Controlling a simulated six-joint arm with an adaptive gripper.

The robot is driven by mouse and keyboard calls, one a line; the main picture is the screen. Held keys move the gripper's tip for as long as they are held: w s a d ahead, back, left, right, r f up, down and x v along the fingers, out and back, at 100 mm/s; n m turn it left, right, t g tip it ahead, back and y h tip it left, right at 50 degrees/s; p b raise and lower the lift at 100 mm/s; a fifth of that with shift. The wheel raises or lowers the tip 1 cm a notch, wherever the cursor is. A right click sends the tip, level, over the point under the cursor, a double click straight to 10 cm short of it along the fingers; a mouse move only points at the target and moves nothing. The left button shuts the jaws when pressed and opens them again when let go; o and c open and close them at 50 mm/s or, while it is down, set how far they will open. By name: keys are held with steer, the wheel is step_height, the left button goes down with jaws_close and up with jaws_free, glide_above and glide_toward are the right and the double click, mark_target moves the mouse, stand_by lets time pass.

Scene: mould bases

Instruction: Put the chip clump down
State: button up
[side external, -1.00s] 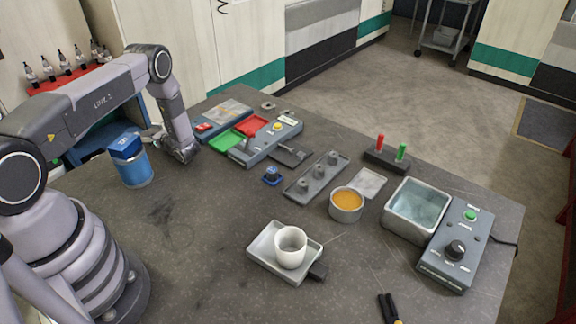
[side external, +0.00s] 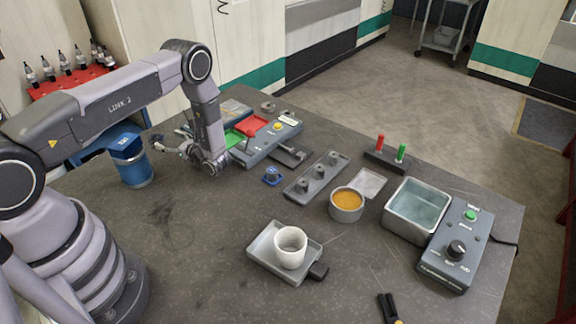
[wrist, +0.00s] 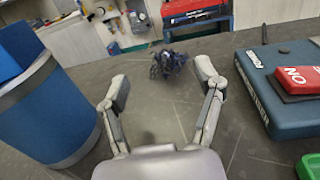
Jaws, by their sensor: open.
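A dark, bluish-black chip clump (wrist: 172,64) lies on the grey worktop just beyond my fingertips in the wrist view. My gripper (wrist: 163,82) is open, its two fingers spread on either side with a gap between them, and the clump looks clear of both. In the side view my gripper (side external: 162,146) hangs low over the table, pointing left, near the blue bin.
The blue bin (wrist: 55,100) stands close on the left. Open worktop (side external: 180,215) lies in front. A tray with a white cup (side external: 258,245) stands farther off.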

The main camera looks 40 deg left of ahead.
steer(key=s+d+r+n+g+h, duration=0.1)
steer(key=d+r+n+h, duration=0.15)
steer(key=r, duration=0.55)
steer(key=s+d+r+n+g+h, duration=0.15)
steer(key=r+n, duration=0.25)
steer(key=r, duration=0.4)
steer(key=s+d+r+n+g+h, duration=0.1)
steer(key=d+r+n+h, duration=0.25)
steer(key=r, duration=0.45)
steer(key=s+d+r+n+t+h, duration=0.3)
steer(key=s+d+r+t+h, duration=0.2)
steer(key=s+d+r, duration=0.2)
steer(key=s+d+r+n+t+h, duration=0.4)
steer(key=s+d+r+t+h, duration=0.1)
steer(key=s+d, duration=0.6)
step_height(320, 180, up, 2)
steer(key=shift+d+r+t, duration=0.1)
steer(key=shift+d+t, duration=0.35)
